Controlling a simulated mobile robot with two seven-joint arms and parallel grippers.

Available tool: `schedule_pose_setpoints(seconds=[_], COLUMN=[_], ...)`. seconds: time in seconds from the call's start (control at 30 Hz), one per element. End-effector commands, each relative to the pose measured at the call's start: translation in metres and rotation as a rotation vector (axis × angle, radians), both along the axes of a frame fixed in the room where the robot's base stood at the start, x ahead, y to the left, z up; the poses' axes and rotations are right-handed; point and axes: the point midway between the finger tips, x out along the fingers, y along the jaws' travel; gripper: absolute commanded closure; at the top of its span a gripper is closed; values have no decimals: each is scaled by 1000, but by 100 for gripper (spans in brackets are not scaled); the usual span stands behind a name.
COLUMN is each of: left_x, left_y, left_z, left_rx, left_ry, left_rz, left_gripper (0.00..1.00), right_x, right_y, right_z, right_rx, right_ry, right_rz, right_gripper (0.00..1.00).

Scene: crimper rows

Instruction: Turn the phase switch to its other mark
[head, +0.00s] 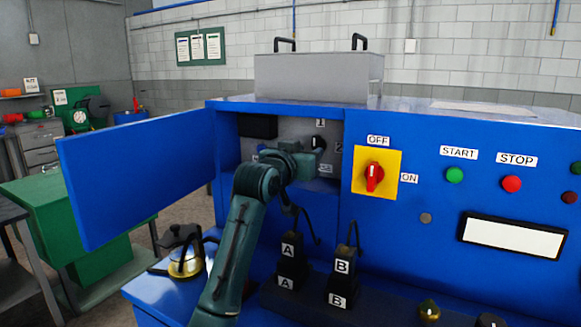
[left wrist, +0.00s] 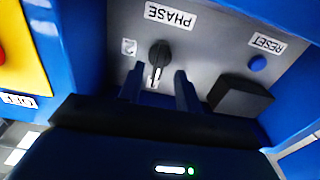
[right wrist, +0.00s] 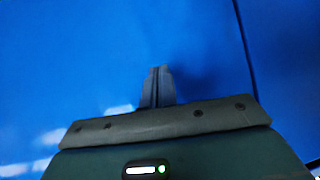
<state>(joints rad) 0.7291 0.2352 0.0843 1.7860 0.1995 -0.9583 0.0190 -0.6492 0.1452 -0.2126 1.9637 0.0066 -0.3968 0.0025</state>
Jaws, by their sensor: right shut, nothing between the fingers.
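The phase switch is a small dark knob (head: 318,142) on the grey panel inside the open cabinet bay. In the left wrist view the knob (left wrist: 159,54) appears upside down, below the PHASE label (left wrist: 171,16), with the mark 2 (left wrist: 128,47) beside it. Its bar seems to point toward mark 1 (head: 320,123). My left gripper (head: 302,160) is in front of the panel, its two fingers (left wrist: 160,88) apart, with the knob ahead between them; contact cannot be told. My right gripper (right wrist: 157,86) is shut and empty before a blue surface, outside the head view.
The blue door (head: 135,178) stands open at the left of the bay. A black box (left wrist: 240,95) and a RESET button (left wrist: 258,63) share the panel. A red OFF/ON switch (head: 375,175) is to the right. Posts marked A (head: 289,262) and B (head: 341,278) stand below.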

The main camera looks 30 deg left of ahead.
Motion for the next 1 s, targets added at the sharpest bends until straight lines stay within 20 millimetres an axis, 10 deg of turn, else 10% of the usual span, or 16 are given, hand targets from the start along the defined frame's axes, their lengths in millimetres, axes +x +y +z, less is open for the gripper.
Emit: schedule_pose_setpoints(seconds=[0.43, 1.0], left_x=[-82, -91], left_y=[-4, -5], left_z=[-1, 0], left_rx=[1, 0], left_ry=[-2, 0], left_rz=[1, 0], left_gripper=[65, 65], right_x=[2, 0], right_y=[5, 6], right_z=[-4, -4], right_rx=[21, 21], right_ry=[-26, -27], right_rz=[-1, 7], right_gripper=[100, 100])
